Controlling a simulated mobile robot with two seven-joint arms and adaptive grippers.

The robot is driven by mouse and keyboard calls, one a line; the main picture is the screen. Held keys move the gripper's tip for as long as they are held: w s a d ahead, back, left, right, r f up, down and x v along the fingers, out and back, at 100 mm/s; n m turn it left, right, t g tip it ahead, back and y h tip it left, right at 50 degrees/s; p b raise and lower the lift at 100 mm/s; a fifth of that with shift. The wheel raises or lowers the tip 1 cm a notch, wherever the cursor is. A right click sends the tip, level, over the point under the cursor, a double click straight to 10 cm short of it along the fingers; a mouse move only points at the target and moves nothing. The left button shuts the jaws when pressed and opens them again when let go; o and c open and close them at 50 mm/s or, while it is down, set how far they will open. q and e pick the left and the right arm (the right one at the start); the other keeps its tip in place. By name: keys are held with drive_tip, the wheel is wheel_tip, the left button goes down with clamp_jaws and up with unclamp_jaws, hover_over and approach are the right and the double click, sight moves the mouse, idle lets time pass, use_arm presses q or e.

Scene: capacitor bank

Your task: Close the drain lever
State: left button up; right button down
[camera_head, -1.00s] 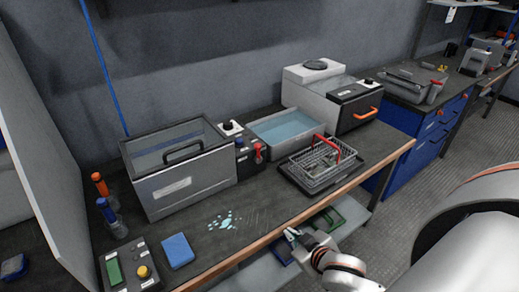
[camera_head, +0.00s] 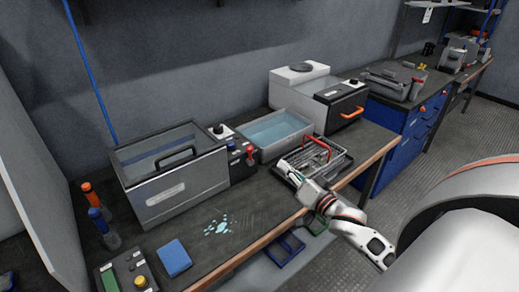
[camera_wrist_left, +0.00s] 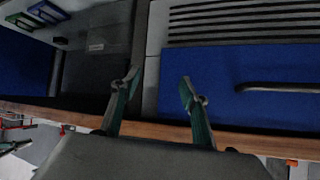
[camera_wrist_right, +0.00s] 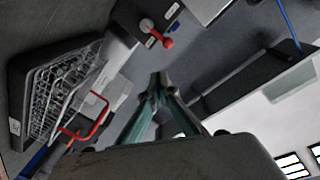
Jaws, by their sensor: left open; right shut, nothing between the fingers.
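The drain lever (camera_head: 250,151) is a small red handle on the dark control box (camera_head: 240,165) beside the lidded grey tank (camera_head: 175,175). It also shows in the right wrist view (camera_wrist_right: 167,42), red with a round end, beyond my fingers. My right gripper (camera_head: 290,171) is shut and empty over the bench, in front of the wire basket and to the right of the lever, apart from it. Its closed fingers also show in the right wrist view (camera_wrist_right: 158,88). My left gripper (camera_wrist_left: 158,80) is open and empty, facing the bench edge and blue drawers; the head view does not show it.
The wire basket (camera_head: 328,150) with a red handle sits close to my right gripper. A water-filled basin (camera_head: 275,133) stands behind. A blue sponge (camera_head: 174,258) and a wet patch (camera_head: 218,227) are on the bench front. The wooden bench edge (camera_head: 250,250) runs along my side.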

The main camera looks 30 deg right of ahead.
drive_tip(key=shift+w+d+r+m+t+y, duration=0.2)
drive_tip(key=shift+d+r+m+t, duration=0.1)
drive_tip(key=shift+r, duration=0.35)
drive_tip(key=shift+w+d+r+m+t+y, duration=0.1)
drive_tip(key=shift+w+d+r+m+t, duration=0.15)
drive_tip(key=shift+r, duration=0.35)
hover_over(250, 156)
drive_tip(key=s+d, duration=0.4)
drive_tip(key=d, duration=0.1)
drive_tip(key=a+f, duration=0.1)
drive_tip(key=w+a+f+b, duration=0.1)
drive_tip(key=a, duration=0.1)
drive_tip(key=shift+w, duration=0.1)
